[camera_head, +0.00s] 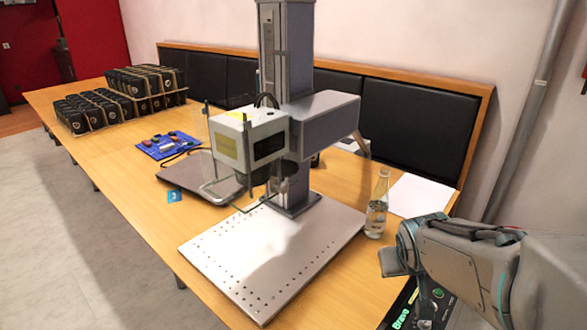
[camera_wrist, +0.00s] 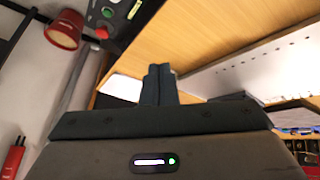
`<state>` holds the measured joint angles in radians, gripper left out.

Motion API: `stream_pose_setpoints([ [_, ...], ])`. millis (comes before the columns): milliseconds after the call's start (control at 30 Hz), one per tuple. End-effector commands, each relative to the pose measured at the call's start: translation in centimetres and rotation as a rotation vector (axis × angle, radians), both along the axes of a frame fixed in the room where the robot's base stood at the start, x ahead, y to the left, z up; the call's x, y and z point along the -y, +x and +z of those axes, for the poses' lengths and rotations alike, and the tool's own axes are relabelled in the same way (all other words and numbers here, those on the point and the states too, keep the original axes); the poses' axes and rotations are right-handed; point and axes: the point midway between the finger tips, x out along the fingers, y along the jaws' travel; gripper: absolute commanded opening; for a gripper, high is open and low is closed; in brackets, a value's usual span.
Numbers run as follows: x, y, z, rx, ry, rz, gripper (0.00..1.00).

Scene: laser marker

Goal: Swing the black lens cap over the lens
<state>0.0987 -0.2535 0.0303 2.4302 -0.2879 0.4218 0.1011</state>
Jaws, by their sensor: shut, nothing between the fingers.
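The laser marker's grey head (camera_head: 250,145) hangs from a tall column above a perforated metal base plate (camera_head: 230,265). A dark round part (camera_head: 285,170) shows under the head; it is too small to tell lens from cap or how the cap is turned. A clear guard hangs around this area.
Behind the marker lie a grey flat plate (camera_head: 190,172), a blue board (camera_head: 168,146) and racks of black items (camera_head: 145,85). A black padded backrest runs along the wall.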

Motion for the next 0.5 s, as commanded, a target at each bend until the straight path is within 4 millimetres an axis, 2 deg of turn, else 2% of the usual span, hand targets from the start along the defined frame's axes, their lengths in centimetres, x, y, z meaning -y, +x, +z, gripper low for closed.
stream_pose_setpoints([
  [33,0.5,2.3,0.7,0.064,-0.024,0.030,0.00],
  [200,0.0,9.4,2.5,0.294,-0.052,0.183,0.00],
  [300,-1.2,12.6,3.3,0.414,-0.025,0.296,0.00],
  [400,-3.0,15.0,4.0,0.523,0.034,0.420,0.00],
  [500,-5.1,16.5,4.5,0.618,0.122,0.549,0.00],
])
